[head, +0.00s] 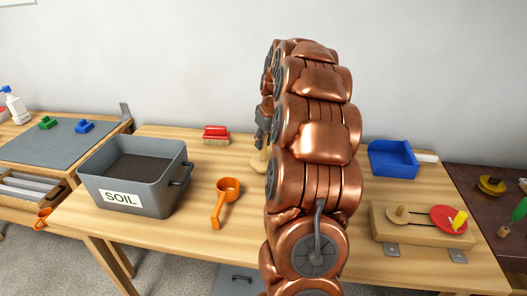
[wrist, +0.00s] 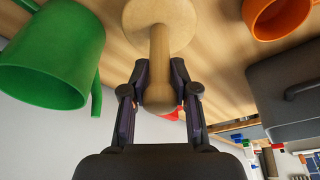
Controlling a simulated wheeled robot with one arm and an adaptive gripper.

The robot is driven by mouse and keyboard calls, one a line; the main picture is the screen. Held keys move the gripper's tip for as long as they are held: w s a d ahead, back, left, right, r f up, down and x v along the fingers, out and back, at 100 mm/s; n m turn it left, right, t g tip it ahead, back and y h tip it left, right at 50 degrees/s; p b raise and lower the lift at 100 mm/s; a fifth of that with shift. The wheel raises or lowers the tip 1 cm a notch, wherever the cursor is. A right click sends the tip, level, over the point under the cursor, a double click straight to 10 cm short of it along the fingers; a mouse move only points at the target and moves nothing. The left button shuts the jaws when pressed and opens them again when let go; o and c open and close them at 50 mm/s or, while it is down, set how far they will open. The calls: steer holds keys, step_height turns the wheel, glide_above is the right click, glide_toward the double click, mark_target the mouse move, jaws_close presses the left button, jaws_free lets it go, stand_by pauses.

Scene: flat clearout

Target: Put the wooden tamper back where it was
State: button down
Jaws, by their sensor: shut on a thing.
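The wooden tamper (wrist: 158,45) is pale wood, with a round flat disc and a straight handle ending in a rounded knob. In the wrist view my gripper (wrist: 158,72) is shut on its handle, one finger on each side, with the disc beyond the fingertips toward the table. In the head view my gripper (head: 263,122) shows only partly at the left edge of my copper arm. Part of the tamper's disc (head: 257,163) shows below it, over the rear middle of the table. I cannot tell whether the disc touches the tabletop.
The grey SOIL bin (head: 123,169) and orange scoop (head: 225,195) are left of my arm; a red brush (head: 215,135) lies behind. A blue dustpan (head: 393,158) and wooden board with discs (head: 420,226) are right. A green can (wrist: 50,55) is close beside the tamper, hidden in the head view.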

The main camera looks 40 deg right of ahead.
mark_target(263, 160)
steer(key=shift+f, duration=1.9)
steer(key=shift+f, duration=0.15)
steer(key=c, duration=0.9)
jaws_free()
